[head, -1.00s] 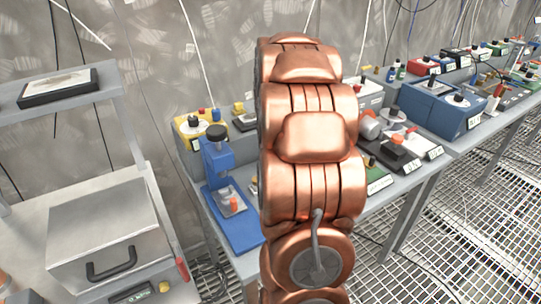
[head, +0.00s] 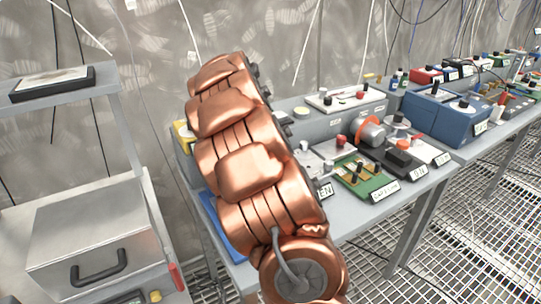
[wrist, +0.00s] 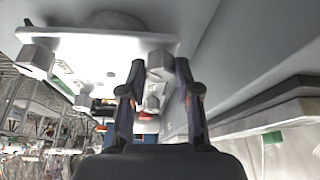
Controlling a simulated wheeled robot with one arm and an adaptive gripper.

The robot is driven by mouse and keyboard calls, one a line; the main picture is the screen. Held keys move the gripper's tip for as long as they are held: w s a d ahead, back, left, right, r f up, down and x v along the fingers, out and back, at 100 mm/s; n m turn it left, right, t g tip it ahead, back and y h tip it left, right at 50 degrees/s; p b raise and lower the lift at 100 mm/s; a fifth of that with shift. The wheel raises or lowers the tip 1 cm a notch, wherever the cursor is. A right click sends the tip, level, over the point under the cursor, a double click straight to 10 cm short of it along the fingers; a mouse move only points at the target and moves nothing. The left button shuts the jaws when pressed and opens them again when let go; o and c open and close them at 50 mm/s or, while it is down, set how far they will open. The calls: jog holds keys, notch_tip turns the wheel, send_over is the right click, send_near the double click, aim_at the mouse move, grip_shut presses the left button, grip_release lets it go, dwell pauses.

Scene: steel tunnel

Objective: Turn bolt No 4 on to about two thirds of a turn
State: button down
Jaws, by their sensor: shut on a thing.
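In the wrist view a pale plate (wrist: 100,45) carries several grey block-shaped bolt heads. My gripper (wrist: 160,68) has its two dark fingers on either side of one bolt head (wrist: 160,62) and is shut on it. Another bolt head (wrist: 36,60) sits at the plate's left end, and a further one (wrist: 82,102) lies lower. I cannot read a number on any of them, so I cannot tell which is No 4. In the head view my arm hides part of the bench, and the gripper does not show there.
A metal case with a black handle (head: 98,265) stands at the left. Grated floor (head: 470,225) lies right of the bench.

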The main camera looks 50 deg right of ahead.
jog(key=shift+w+m+g+y+b, duration=0.1)
jog(key=shift+m+g+y+b, duration=0.45)
jog(key=shift+m, duration=1.65)
jog(key=shift+h, duration=0.25)
jog(key=c, duration=0.8)
grip_release()
jog(key=shift+r, duration=4.95)
